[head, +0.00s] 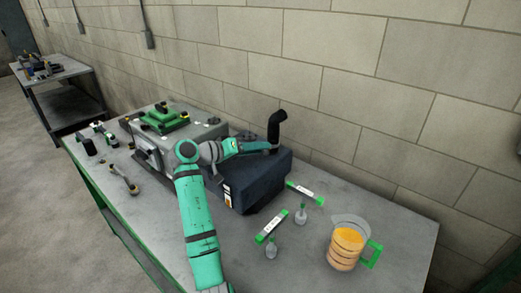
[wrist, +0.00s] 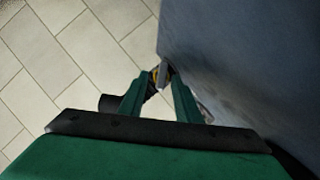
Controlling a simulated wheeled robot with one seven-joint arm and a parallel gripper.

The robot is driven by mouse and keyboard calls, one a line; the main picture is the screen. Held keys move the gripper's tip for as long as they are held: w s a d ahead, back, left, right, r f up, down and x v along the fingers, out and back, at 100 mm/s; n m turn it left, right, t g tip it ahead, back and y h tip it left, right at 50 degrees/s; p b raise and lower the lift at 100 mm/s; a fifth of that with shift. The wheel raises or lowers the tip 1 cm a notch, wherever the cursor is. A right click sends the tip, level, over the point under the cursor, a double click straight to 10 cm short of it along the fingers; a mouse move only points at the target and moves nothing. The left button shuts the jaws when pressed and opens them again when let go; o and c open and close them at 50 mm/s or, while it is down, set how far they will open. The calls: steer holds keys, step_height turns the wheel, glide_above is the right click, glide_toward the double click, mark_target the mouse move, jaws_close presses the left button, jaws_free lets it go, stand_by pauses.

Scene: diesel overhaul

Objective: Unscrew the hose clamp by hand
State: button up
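My gripper (wrist: 160,78) shows two green fingers pointing away from the wrist camera, with a visible gap between them. A small yellow and grey piece (wrist: 153,82) sits at the fingertips; I cannot tell whether it is the hose clamp or whether the fingers press on it. A black bent hose (head: 275,128) rises right by the end of my arm in the head view. A dark rounded piece, perhaps the same hose, shows left of the fingers in the wrist view (wrist: 110,102). The clamp cannot be made out in the head view.
A dark blue block (head: 258,185) lies under my forearm on the grey bench (head: 395,235). A grey engine part with a green top (head: 165,118) stands left. A jug of orange liquid (head: 345,247), small bottles and green-ended strips stand right. A block wall is behind.

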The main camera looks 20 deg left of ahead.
steer(key=shift+s+a, duration=0.15)
steer(key=v, duration=1)
steer(key=shift+s+r, duration=0.15)
steer(key=shift+a, duration=0.1)
steer(key=shift+c, duration=1.2)
